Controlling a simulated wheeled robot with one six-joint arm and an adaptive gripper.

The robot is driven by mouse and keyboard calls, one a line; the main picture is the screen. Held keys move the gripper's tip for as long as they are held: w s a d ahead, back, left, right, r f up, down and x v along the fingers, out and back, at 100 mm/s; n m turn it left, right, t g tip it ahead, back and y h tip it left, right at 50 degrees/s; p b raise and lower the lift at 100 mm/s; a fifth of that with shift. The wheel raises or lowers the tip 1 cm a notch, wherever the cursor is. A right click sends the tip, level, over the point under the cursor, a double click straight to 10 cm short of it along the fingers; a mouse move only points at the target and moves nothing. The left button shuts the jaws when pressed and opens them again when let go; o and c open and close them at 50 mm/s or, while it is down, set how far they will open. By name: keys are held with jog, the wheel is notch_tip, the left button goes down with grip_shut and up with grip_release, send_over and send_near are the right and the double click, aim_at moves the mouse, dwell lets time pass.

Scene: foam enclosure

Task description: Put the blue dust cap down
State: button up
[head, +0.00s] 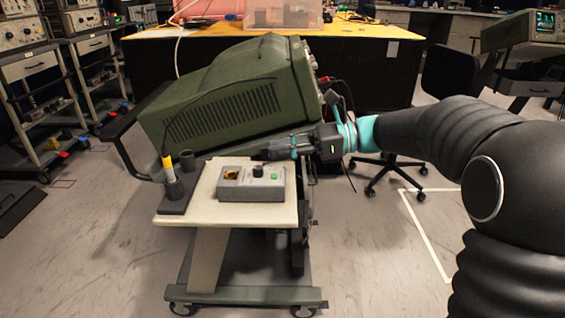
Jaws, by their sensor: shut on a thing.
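My gripper (270,152) reaches in from the right, just above the back edge of the cart's pale top. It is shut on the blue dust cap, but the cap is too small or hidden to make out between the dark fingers. A grey control box (251,184) sits on the cart top below and in front of my gripper. The box has a yellow-ringed round opening, a black knob and a green button.
The cart top (210,212) is bare in front of the box. At its left, a dark holder (175,190) bears a yellow-and-white upright tool. A large green instrument (225,100) stands tilted behind. An office chair (450,75) and shelving carts (28,100) stand farther back.

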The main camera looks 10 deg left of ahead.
aim_at(283, 163)
jog(key=shift+f, duration=1.85)
jog(key=o, duration=0.4)
jog(key=shift+f, duration=0.1)
